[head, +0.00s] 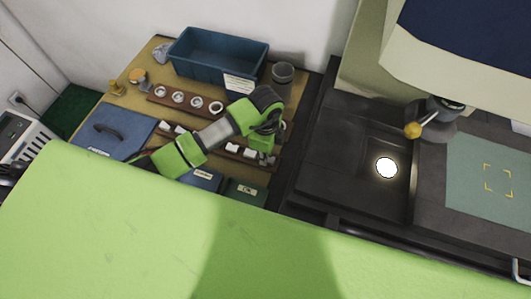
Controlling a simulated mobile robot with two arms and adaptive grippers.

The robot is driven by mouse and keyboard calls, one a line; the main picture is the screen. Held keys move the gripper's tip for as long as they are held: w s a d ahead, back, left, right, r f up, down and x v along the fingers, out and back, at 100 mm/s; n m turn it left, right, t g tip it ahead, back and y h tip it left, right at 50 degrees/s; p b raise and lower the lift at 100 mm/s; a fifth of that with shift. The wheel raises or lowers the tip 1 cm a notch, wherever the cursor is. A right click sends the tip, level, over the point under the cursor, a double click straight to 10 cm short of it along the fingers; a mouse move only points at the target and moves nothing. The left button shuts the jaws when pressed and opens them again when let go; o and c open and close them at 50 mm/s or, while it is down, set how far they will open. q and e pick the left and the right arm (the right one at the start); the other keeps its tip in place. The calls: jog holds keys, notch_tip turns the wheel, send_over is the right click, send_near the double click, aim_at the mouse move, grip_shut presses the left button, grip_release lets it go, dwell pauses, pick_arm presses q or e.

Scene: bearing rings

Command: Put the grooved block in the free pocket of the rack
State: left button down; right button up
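My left arm reaches across the wooden table, and its gripper (262,143) points down over the right end of the lower brown rack (217,153). I cannot tell whether its fingers are open or shut, or whether they hold anything. Small white blocks (233,148) sit along this rack, some at its left end and some close to the gripper. My arm hides the middle of the rack. Which block is grooved, and which pocket is free, is too small or hidden to tell. My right gripper is not in view.
A second brown rack (168,102) holds several bright rings (197,102). A dark machine bed (345,170) with a lit disc (386,168) is right.

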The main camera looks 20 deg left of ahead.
pick_arm(q)
jog(key=shift+f, duration=0.1)
jog(key=c, duration=1.9)
grip_release()
notch_tip(320, 180, up, 12)
jog(key=shift+r+b, duration=0.2)
jog(key=shift+b, duration=0.55)
